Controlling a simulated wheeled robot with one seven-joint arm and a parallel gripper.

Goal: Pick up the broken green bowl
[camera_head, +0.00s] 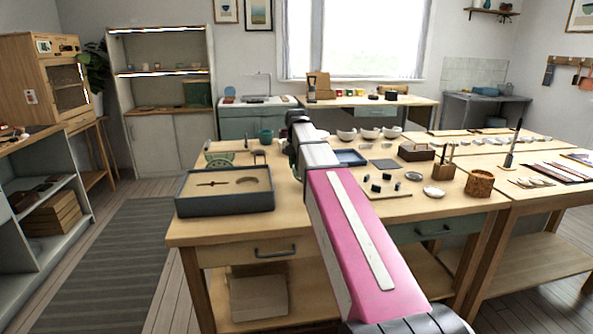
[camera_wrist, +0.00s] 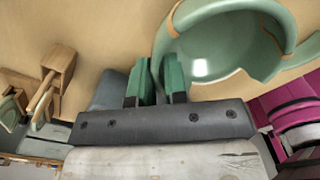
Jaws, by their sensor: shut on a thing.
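The broken green bowl (camera_wrist: 222,42) fills the upper right of the wrist view. It is pale green, with brownish seam marks on its rim and a jagged gap at its right side. My gripper (camera_wrist: 158,82) has its two green-tipped fingers close together at the bowl's left edge, shut on its wall. The exact contact is partly hidden by the fingers. In the head view my pink arm reaches over the table, and I cannot make out the held bowl there.
A dark tray with a light insert (camera_head: 225,192) stands on the table's left front. A blue tray (camera_head: 349,157), small dark blocks, a pale dish (camera_head: 433,191) and a woven basket (camera_head: 480,183) lie right of my arm. White bowls (camera_head: 369,133) stand behind. A wooden block (camera_wrist: 60,62) shows in the wrist view.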

